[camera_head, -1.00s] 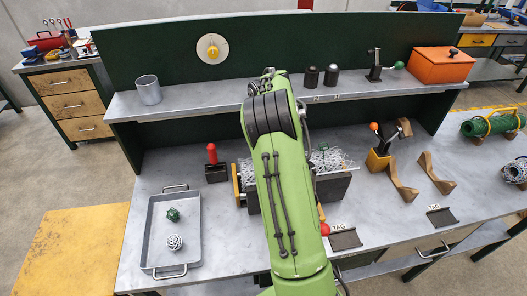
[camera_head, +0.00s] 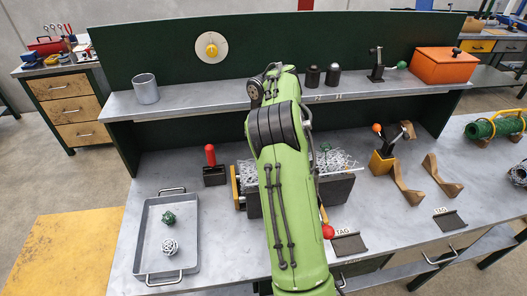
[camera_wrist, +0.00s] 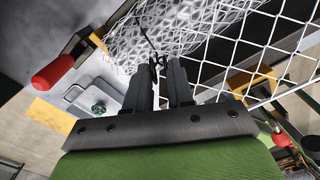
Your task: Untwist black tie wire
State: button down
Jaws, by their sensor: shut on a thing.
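The black tie wire (camera_wrist: 146,30) shows as a thin dark strand at the top of the wrist view, running down to a small dark twist at my fingertips. My gripper (camera_wrist: 161,66) is shut on the wire at this twist, against the chain-link mesh. The mesh (camera_wrist: 240,38) has silvery diamond links spread to the right and a dense bunched part (camera_wrist: 185,32) behind the fingers. In the head view, the mesh (camera_head: 338,160) lies on a dark block at the bench middle. My green arm hides the gripper and the tie wire there.
A grey tray (camera_head: 185,262) at left holds a green and a white wire ball. A red-handled tool (camera_head: 210,156) stands left of the mesh. A yellow tool holder (camera_head: 381,163) and wooden cradles (camera_head: 405,187) stand at right. A shelf (camera_head: 200,103) runs behind.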

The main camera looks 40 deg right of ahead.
jog(key=shift+n, duration=0.5)
jog(key=c, duration=1)
grip_release()
notch_tip(320, 180, up, 16)
jog(key=p, duration=0.8)
jog(key=shift+f+p, duration=0.1)
jog(key=shift+p, duration=0.25)
